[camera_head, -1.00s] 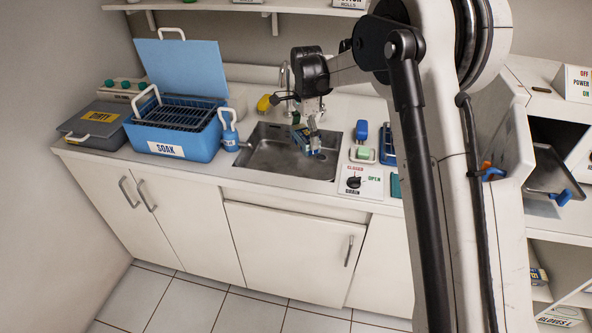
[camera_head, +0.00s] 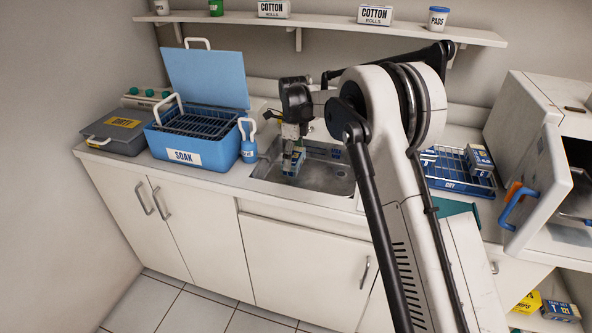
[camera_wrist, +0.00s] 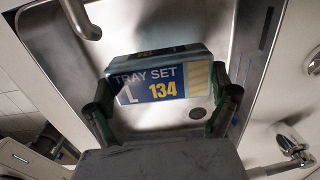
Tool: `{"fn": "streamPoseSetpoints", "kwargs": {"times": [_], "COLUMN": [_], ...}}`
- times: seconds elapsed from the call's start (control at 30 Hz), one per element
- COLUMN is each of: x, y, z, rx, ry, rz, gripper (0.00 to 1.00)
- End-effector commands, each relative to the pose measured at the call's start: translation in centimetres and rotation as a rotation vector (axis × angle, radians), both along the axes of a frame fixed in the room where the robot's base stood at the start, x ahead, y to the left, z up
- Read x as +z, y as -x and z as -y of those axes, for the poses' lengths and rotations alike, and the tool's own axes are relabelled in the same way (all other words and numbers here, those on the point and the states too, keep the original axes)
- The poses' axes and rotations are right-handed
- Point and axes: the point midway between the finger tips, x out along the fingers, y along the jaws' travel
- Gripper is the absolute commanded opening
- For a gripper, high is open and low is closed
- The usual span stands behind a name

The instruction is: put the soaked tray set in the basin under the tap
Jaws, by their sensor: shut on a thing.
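The tray set, a small box labelled "TRAY SET L 134" (camera_wrist: 150,88), is held between the two fingers of my gripper (camera_wrist: 160,105) in the wrist view. In the head view my gripper (camera_head: 292,150) points down over the left-middle part of the steel basin (camera_head: 325,178), with the tray set (camera_head: 293,163) at its tip. I cannot tell whether the tray set touches the basin floor. A curved metal spout, the tap (camera_wrist: 82,18), shows at the upper left of the wrist view. In the head view my arm hides most of the tap.
The blue SOAK tub (camera_head: 218,153) stands left of the basin with its lid raised. A grey DIRTY box (camera_head: 112,138) is at far left. A blue DRY rack (camera_head: 455,185) and an open white cabinet door (camera_head: 535,190) are at right.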

Motion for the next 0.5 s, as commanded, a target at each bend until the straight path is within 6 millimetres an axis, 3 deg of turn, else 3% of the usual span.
{"fn": "streamPoseSetpoints", "kwargs": {"times": [0.5], "x": [-4.7], "y": [0.0], "z": [0.0], "rx": [0.001], "ry": [0.0], "rz": [0.0], "gripper": [0.57]}}
